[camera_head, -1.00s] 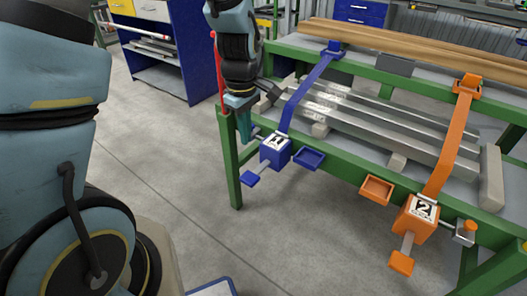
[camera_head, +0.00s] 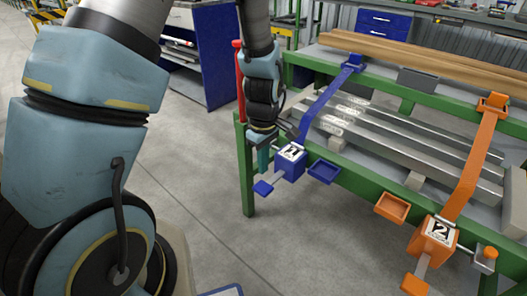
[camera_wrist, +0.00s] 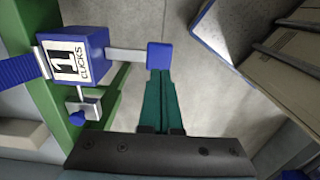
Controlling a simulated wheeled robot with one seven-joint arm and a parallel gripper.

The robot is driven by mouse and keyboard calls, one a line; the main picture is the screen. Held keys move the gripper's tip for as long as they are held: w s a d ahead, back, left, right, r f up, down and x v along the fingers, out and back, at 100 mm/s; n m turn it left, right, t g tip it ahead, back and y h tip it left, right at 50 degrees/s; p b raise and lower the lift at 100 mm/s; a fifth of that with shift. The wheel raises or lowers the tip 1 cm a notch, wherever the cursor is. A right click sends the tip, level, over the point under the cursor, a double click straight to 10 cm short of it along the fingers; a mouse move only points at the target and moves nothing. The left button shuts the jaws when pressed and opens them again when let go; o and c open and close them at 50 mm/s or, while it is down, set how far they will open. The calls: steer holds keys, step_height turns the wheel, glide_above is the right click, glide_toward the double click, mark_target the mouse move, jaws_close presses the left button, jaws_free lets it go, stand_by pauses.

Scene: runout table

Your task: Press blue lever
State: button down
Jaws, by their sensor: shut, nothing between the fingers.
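The blue lever is a flat blue pad (camera_head: 263,187) on a short metal arm sticking out from the front of a blue box (camera_head: 291,161) marked 1. In the wrist view the pad (camera_wrist: 160,57) lies just beyond my fingertips, and the box (camera_wrist: 72,55) is to the left. My gripper (camera_head: 263,171) points down beside the box, with its tips just above the pad in the head view. Its teal fingers (camera_wrist: 161,78) are shut together and empty. Whether the tips touch the pad cannot be told.
A blue strap (camera_head: 325,101) and blue tray (camera_head: 324,171) adjoin the box on the green table frame (camera_head: 245,172). Metal bars (camera_head: 400,135) lie on the table. An orange box (camera_head: 434,238) marked 2 stands right. Floor in front is open.

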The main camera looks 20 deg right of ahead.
mark_target(263, 188)
step_height(263, 188, down, 6)
steer(key=shift+f, duration=0.15)
stand_by(0.5)
